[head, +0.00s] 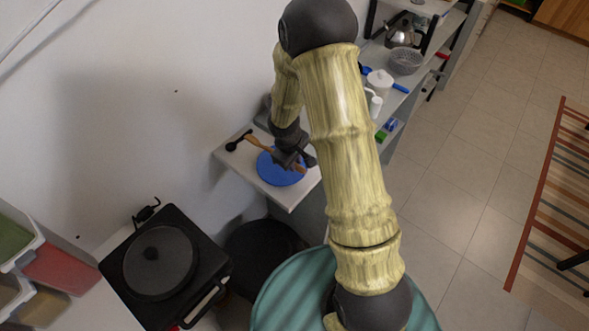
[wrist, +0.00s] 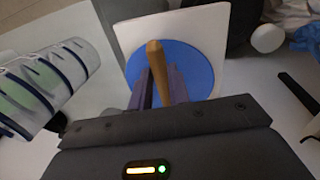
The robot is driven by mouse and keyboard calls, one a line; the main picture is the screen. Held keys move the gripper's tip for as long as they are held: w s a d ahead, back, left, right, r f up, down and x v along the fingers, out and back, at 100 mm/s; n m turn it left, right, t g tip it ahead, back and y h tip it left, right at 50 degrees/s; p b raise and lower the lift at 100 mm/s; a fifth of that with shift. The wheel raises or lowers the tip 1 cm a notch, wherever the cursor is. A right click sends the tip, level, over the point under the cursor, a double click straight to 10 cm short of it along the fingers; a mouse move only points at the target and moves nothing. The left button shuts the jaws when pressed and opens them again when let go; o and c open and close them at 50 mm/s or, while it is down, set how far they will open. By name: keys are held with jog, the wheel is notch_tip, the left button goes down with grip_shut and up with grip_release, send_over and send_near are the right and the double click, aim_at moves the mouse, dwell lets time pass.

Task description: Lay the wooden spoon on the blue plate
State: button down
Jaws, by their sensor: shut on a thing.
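The blue plate (head: 279,178) lies on a small white shelf, partly covered by my gripper (head: 292,160) in the head view. My gripper is shut on the wooden spoon (head: 256,143), which shows on both sides of the jaws. The spoon reaches from over the plate out past its left edge. In the wrist view the rounded wooden end of the spoon (wrist: 155,58) sticks up between my two fingers (wrist: 158,88), in front of the blue plate (wrist: 197,66). I cannot tell whether the spoon touches the plate.
A black utensil (head: 236,142) lies at the shelf's left end. The white shelf (head: 290,198) has a bare front corner. A black cooker with a round lid (head: 160,262) stands at lower left. Shelves at upper right hold a kettle (head: 402,32), a grey basket (head: 407,61) and a white pot (head: 379,82).

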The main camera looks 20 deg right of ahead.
notch_tip(320, 180, down, 4)
jog(key=shift+f, duration=0.15)
jog(key=c, duration=1.3)
grip_release()
jog(key=shift+f, duration=0.1)
jog(key=shift+f, duration=0.15)
jog(key=a+r, duration=0.1)
jog(key=r, duration=0.4)
jog(key=s+r, duration=0.1)
jog(key=r, duration=0.5)
jog(key=a+r+b, duration=0.1)
jog(key=r, duration=0.5)
jog(key=shift+s+a+r, duration=0.1)
jog(key=shift+s+a, duration=0.25)
jog(key=shift+s, duration=0.1)
